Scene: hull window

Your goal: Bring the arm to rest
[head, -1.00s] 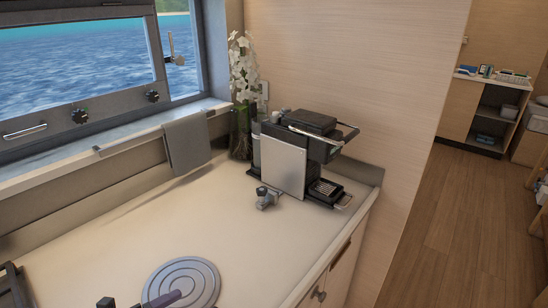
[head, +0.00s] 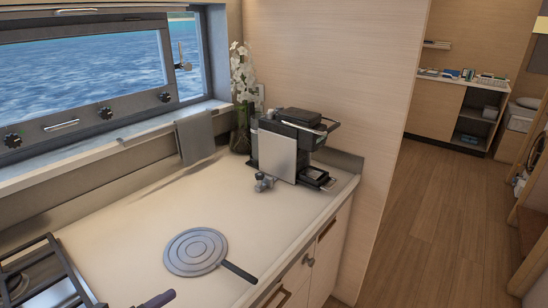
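Neither of my grippers nor my arms can be made out in the head view. The hull window (head: 85,76) is at the upper left, with sea behind it. Its grey frame carries dark round knobs and a small metal handle (head: 61,125). A narrower pane beside it has an upright metal latch (head: 182,57).
A round grey plate with a dark handle (head: 195,251) lies on the pale counter (head: 120,225). A coffee machine (head: 295,145) and white orchid (head: 243,80) stand at the counter's back. A stove grate (head: 40,275) is front left. Wooden floor (head: 425,225) is clear at right.

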